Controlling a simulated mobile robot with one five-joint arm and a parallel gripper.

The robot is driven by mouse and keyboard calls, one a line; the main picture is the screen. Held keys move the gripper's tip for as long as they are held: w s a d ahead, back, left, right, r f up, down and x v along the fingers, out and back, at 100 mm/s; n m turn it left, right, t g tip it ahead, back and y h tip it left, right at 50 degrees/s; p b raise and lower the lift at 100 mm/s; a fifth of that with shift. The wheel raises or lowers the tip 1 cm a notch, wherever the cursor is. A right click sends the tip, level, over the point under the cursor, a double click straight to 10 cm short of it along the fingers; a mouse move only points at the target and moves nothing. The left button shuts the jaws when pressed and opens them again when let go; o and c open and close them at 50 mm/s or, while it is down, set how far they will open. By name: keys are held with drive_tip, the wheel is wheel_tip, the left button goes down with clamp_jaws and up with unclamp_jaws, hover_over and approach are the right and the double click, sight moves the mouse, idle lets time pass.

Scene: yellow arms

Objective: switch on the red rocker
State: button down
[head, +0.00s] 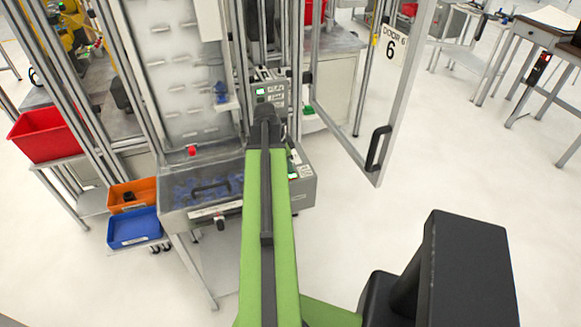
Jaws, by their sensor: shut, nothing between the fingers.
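My green arm reaches forward, and my dark gripper (266,112) is at its far end, small and partly hidden behind my own arm. It is shut and empty, in front of the lower part of a grey control box (273,92). The box has a lit green element (260,91) and small dark and pale controls. I cannot make out a red rocker; it may be hidden behind my arm or too small to tell. I cannot tell whether my gripper touches the box.
A red round button (192,150) sits on the machine left of my arm. A grey bench unit (300,190) stands below. A framed door (395,80) marked 6 stands open at right. Red (45,135), orange (132,194) and blue (134,228) bins are at left.

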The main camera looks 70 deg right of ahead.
drive_tip(key=shift+a+r+p, duration=0.1)
drive_tip(key=shift+r+p, duration=0.55)
drive_tip(key=a+r+p, duration=0.3)
drive_tip(key=r+p, duration=0.9)
drive_tip(key=shift+w+a, duration=0.25)
drive_tip(key=shift+w, duration=0.1)
